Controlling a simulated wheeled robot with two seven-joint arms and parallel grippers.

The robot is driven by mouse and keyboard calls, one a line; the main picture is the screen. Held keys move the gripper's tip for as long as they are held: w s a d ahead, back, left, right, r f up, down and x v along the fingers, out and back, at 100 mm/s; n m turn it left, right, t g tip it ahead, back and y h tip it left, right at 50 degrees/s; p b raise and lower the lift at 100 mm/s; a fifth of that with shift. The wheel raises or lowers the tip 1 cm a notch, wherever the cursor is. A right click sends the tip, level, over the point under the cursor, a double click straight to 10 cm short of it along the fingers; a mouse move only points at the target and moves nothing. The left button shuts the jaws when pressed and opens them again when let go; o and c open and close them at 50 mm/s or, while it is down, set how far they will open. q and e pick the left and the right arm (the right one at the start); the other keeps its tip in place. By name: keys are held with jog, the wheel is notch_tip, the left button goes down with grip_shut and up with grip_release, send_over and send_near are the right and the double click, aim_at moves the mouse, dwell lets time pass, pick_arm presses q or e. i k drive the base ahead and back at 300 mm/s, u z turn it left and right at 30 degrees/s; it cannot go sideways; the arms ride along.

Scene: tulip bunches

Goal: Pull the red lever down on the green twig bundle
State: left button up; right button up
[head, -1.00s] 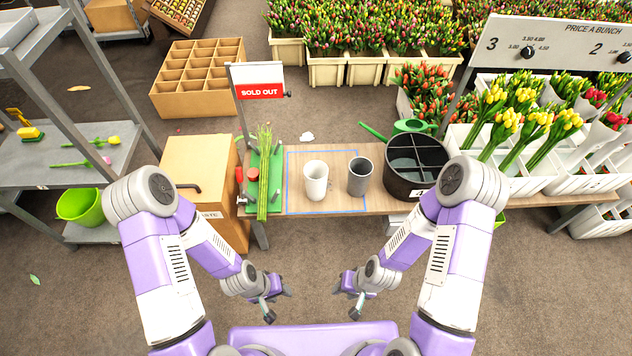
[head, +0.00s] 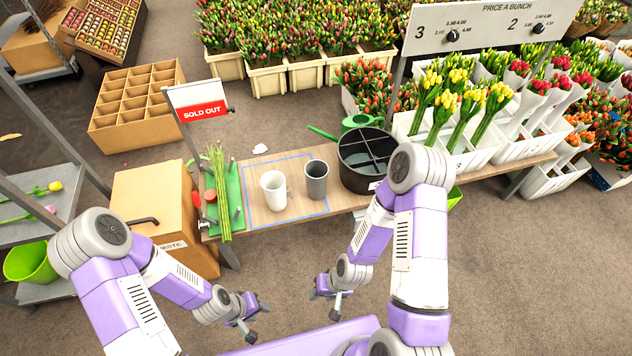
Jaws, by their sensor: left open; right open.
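A red lever knob (head: 196,199) and a red round part (head: 210,196) sit just left of the twigs; the lever's arm is too small to make out. My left gripper (head: 256,318) is open and empty, low in front of the bench and apart from the twigs. My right gripper (head: 324,298) is open and empty, also in front of the bench.
The bench (head: 255,215) also holds a white cup (head: 273,191), a grey cup (head: 316,180) and a black divided bucket (head: 362,180). A cardboard box (head: 150,200) stands left of the base. A "SOLD OUT" sign (head: 203,110) rises behind it. The floor before the bench is clear.

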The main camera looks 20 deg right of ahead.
aim_at(195, 195)
jog(key=k, duration=0.35)
jog(key=u, duration=0.85)
jog(key=i, duration=0.75)
jog(key=z, duration=0.8)
jog(key=i, duration=0.4)
jog(key=z, duration=0.5)
